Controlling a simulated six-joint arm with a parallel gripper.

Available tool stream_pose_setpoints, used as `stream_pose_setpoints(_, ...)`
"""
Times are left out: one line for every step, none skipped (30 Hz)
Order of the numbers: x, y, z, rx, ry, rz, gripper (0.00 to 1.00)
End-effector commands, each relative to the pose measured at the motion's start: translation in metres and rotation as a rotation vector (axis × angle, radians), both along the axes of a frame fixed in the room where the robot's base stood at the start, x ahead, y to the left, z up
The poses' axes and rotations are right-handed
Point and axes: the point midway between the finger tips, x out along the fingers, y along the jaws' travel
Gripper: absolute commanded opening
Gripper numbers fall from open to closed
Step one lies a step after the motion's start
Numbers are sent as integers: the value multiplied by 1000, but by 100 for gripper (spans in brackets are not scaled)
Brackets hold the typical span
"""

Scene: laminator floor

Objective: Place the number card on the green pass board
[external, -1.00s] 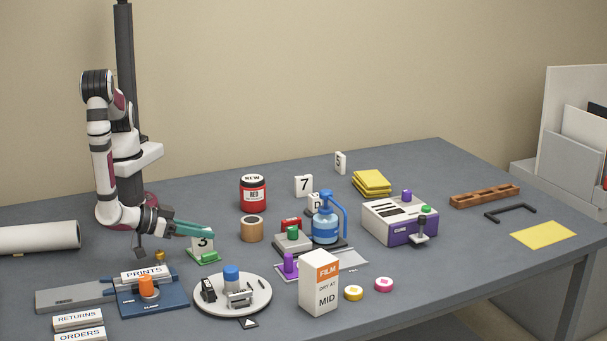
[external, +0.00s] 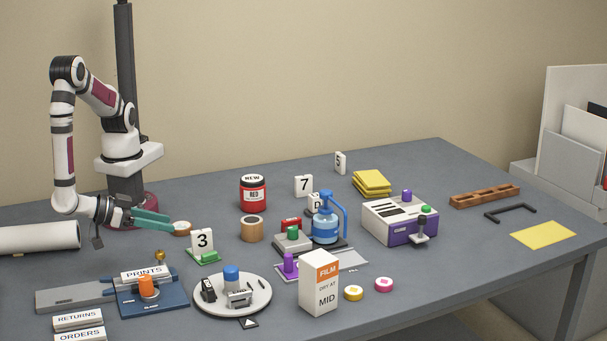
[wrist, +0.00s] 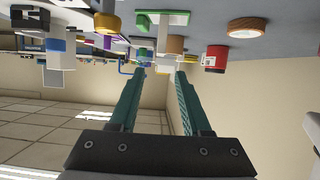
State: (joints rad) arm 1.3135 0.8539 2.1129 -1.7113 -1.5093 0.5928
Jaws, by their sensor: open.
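The white number card marked 3 (external: 203,240) stands upright on the small green board (external: 204,258), left of the middle of the table. The green board also shows near the top of the wrist view (wrist: 161,18), with the picture turned over. My gripper (external: 172,221) has teal fingers and is open and empty, to the left of the card and apart from it. In the wrist view the two fingers (wrist: 160,73) are spread with nothing held between them.
Cards marked 7 (external: 303,185) and 5 (external: 340,162) stand farther back.

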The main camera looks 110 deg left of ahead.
Motion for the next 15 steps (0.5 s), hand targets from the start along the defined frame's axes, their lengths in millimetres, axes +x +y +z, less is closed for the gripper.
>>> stream_pose_setpoints(-5, -5, 3, -2, 0, -3, 48)
stream_pose_setpoints(-7, -7, 4, -1, 0, -1, 48)
stream_pose_setpoints(-9, -9, 5, -1, 0, -1, 48)
stream_pose_setpoints(-10, -10, 6, 1, 1, 0, 48)
stream_pose_setpoints(-11, -11, 6, 1, 1, 0, 48)
stream_pose_setpoints(-12, -11, 7, 1, 1, 1, 48)
stream_pose_setpoints(-12, -11, 7, 0, 2, 1, 48)
stream_pose_setpoints(-10, -12, 7, -5, 5, -4, 48)
stream_pose_setpoints(-2, -16, 7, -32, 16, -22, 48)
stream_pose_setpoints(9, -22, 7, -71, 32, -54, 48)
stream_pose_setpoints(25, -31, 9, -127, 56, -102, 48)
stream_pose_setpoints(51, -47, 14, -227, 96, -193, 48)
stream_pose_setpoints(72, -60, 22, -311, 127, -281, 48)
stream_pose_setpoints(92, -73, 34, -395, 160, -383, 48)
stream_pose_setpoints(111, -87, 55, -488, 207, -534, 48)
